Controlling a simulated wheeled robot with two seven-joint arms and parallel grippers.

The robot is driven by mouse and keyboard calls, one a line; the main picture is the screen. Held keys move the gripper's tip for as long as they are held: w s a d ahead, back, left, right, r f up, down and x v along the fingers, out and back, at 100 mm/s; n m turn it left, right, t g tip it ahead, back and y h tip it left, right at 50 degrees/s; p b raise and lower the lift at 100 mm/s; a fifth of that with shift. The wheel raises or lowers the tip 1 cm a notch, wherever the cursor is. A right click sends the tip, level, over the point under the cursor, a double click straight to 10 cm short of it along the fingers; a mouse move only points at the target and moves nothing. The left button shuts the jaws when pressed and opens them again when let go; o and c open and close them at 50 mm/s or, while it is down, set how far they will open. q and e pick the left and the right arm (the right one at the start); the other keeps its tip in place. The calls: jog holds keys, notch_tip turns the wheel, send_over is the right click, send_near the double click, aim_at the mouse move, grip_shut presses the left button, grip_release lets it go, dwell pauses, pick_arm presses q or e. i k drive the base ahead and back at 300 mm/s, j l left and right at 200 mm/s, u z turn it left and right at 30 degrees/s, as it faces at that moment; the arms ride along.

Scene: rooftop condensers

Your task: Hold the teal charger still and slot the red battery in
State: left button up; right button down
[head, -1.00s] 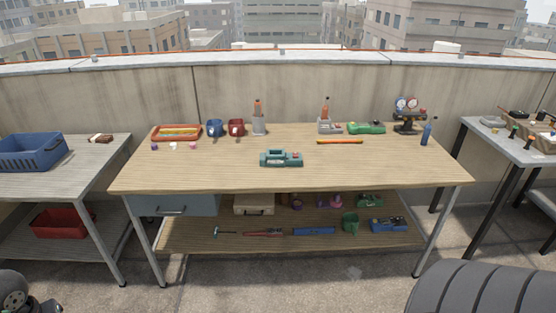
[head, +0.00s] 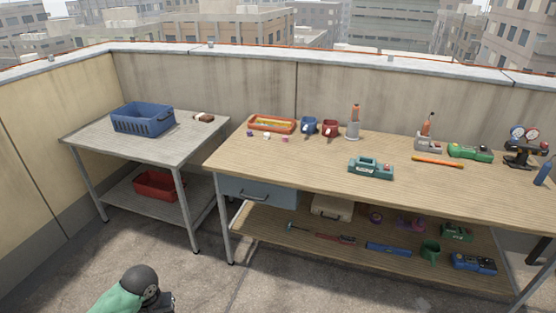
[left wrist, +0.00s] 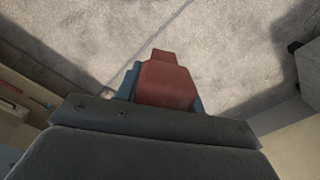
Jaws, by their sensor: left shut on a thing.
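The teal charger (head: 370,170) sits on the wooden workbench (head: 310,172), near the middle of its top. Nothing is holding it. The red battery (left wrist: 167,84) shows in the left wrist view, between the bluish fingers of my left gripper (left wrist: 165,95), which is shut on it. The floor is behind it in that view. The dark wrist housing hides the lower part of the battery. In the head view my left gripper is not visible. My right gripper is in neither view.
A grey side table (head: 145,140) at left holds a blue crate (head: 143,120), with a red bin (head: 158,184) below. Bench space around the charger is clear.

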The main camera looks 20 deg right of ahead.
aim_at(367, 166)
jog(key=l+z, duration=0.1)
jog(key=z, duration=0.25)
jog(key=i+z, duration=0.15)
jog(key=z, duration=0.25)
jog(key=i+z, duration=0.1)
jog(key=z, duration=0.25)
